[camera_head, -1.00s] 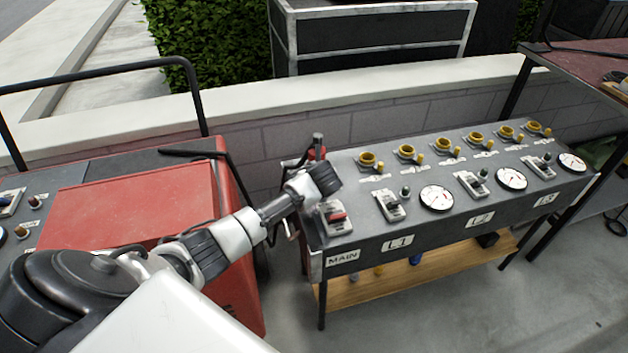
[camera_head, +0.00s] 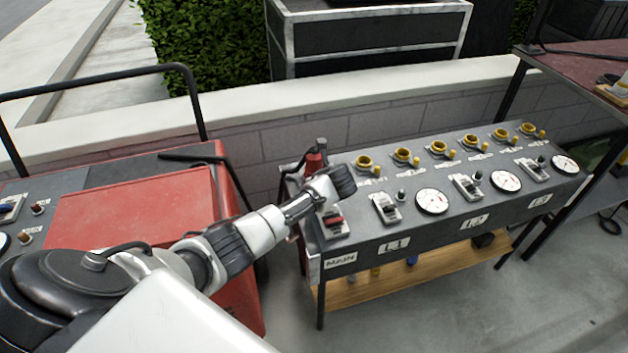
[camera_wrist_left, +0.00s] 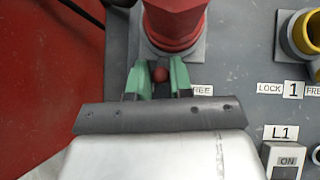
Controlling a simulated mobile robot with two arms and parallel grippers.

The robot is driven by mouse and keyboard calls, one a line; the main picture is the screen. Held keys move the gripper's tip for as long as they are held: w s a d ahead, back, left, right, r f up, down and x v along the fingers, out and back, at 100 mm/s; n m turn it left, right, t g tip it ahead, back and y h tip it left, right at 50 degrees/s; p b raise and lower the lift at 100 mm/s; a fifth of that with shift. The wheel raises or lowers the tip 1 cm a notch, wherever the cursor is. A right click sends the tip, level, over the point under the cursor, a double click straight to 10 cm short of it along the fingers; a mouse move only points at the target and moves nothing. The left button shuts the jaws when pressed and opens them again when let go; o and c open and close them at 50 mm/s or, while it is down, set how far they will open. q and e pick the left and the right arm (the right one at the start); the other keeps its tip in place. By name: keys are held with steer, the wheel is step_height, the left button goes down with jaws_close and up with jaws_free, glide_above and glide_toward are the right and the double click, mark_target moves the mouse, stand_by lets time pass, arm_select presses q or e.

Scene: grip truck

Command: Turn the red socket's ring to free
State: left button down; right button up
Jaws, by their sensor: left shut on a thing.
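The red socket (camera_head: 314,162) stands at the left end of the grey panel, with a dark plug or cable end on top in the head view. In the left wrist view the red socket (camera_wrist_left: 175,25) fills the top middle. A small red ball knob (camera_wrist_left: 160,74) sits at its near side. My left gripper (camera_wrist_left: 160,78) is shut on this knob, a green finger on each side. The FREE label (camera_wrist_left: 203,90) is partly hidden just right of the fingers; any label on the left is hidden. In the head view my wrist hides the fingers. My right gripper is not in view.
Several yellow sockets (camera_head: 402,156) line the panel's back edge. The MAIN switch (camera_head: 335,222) with a red lever lies close below my left wrist. A red cabinet (camera_head: 130,210) with a black rail stands left, and a low wall (camera_head: 285,150) runs behind.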

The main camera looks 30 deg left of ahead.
arm_select(q)
steer(key=shift+w+d+n+g+y, duration=0.3)
steer(key=shift+n+g, duration=0.2)
steer(key=shift+n, duration=0.2)
steer(key=shift+w+d+n+g+y, duration=0.15)
steer(key=shift+w+n+g+y, duration=0.15)
steer(key=shift+n+g, duration=0.35)
steer(key=shift+n, duration=0.25)
steer(key=c, duration=1.1)
jaws_free()
steer(key=shift+o, duration=0.2)
steer(key=p+v, duration=0.2)
steer(key=v, duration=0.9)
